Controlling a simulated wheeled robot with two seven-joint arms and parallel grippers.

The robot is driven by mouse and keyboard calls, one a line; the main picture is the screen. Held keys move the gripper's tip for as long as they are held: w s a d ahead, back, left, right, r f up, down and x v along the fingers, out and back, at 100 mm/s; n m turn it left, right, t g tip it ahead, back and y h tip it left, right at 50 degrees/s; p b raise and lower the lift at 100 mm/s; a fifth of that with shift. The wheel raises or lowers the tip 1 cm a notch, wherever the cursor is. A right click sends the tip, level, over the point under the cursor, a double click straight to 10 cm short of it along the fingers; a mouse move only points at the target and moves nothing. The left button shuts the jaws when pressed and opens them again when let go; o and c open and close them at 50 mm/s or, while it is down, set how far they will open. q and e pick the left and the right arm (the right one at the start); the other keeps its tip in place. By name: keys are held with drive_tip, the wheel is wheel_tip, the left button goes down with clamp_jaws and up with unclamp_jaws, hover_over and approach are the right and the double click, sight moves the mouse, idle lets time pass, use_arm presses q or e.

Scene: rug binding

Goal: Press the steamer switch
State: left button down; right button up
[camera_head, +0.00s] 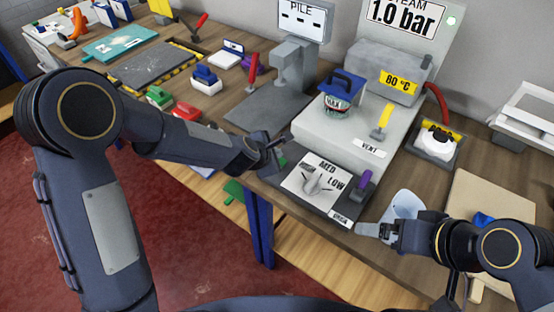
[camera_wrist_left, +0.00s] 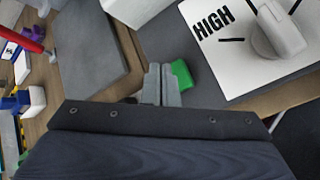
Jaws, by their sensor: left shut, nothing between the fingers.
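The steamer (camera_head: 330,135) stands on the bench, with a "1.0 bar" display above it and an "80 °C" label. Its control panel (camera_head: 318,176) has a white plate and a grey dial, which also shows in the left wrist view (camera_wrist_left: 275,30). A green piece, probably the switch, shows beside the fingers in the left wrist view (camera_wrist_left: 182,73). My left gripper (camera_head: 272,150) is shut and empty at the panel's left edge; its fingertips (camera_wrist_left: 160,84) are close beside the green piece. Contact cannot be told. My right gripper (camera_head: 378,230) is at the front edge; its fingers are unclear.
A purple lever (camera_head: 365,184) stands at the panel's right. A yellow lever (camera_head: 382,122) and a red handle (camera_head: 436,103) are farther back. A grey press (camera_head: 290,85) stands left of the steamer. Red (camera_head: 193,115) and blue (camera_head: 205,80) pieces lie on the bench.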

use_arm(q)
drive_tip(key=shift+f, duration=0.15)
idle(0.3)
drive_tip(key=shift+f+b, duration=0.3)
drive_tip(key=shift+b, duration=0.25)
drive_tip(key=shift+f+b, duration=0.55)
idle(0.4)
drive_tip(key=shift+r, duration=0.1)
drive_tip(key=shift+r+p, duration=0.9)
wheel_tip(320, 180, up, 6)
drive_tip(key=p, duration=0.5)
